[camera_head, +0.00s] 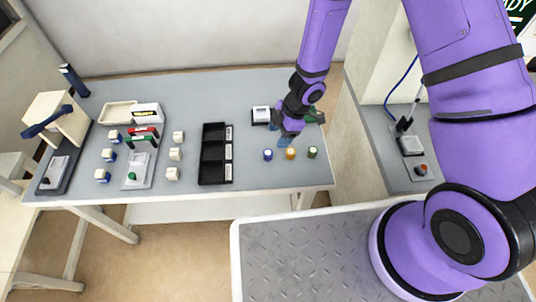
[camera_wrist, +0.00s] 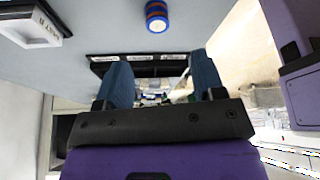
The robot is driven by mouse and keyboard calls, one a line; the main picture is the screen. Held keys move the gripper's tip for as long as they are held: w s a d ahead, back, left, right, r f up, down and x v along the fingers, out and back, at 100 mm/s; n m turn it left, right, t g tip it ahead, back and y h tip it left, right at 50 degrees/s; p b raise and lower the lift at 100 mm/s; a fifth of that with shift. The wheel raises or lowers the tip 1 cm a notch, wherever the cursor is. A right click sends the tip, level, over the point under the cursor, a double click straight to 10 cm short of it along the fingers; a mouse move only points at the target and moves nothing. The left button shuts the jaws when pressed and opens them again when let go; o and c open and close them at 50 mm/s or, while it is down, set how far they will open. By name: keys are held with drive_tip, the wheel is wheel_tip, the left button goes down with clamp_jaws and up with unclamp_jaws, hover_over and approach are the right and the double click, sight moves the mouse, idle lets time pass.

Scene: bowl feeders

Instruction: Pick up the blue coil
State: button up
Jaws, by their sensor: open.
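The blue coil (camera_head: 267,155) stands upright near the front edge of the grey table, at the left end of a row of three coils. An orange coil (camera_head: 290,153) and a green coil (camera_head: 312,152) stand to its right. My gripper (camera_head: 283,141) has blue fingers and is above and just behind this row. In the wrist view, my gripper (camera_wrist: 162,75) has its fingers apart with nothing held between them. A coil with blue and orange bands (camera_wrist: 156,16) shows at the top of the wrist view, beyond the fingers; I cannot tell which one it is.
A black tray with several compartments (camera_head: 202,161) lies left of the coils. A small white-topped device (camera_head: 261,115) is behind them. Several white blocks, a beige tray (camera_head: 119,114) and fixtures stand on the left. The table's front edge is close to the coils.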

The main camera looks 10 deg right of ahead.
sight(268, 152)
drive_tip(key=shift+x, duration=4.5)
drive_tip(key=shift+w+d, duration=0.15)
drive_tip(key=shift+w, duration=0.05)
drive_tip(key=shift+c, duration=0.4)
drive_tip(key=c, duration=0.9)
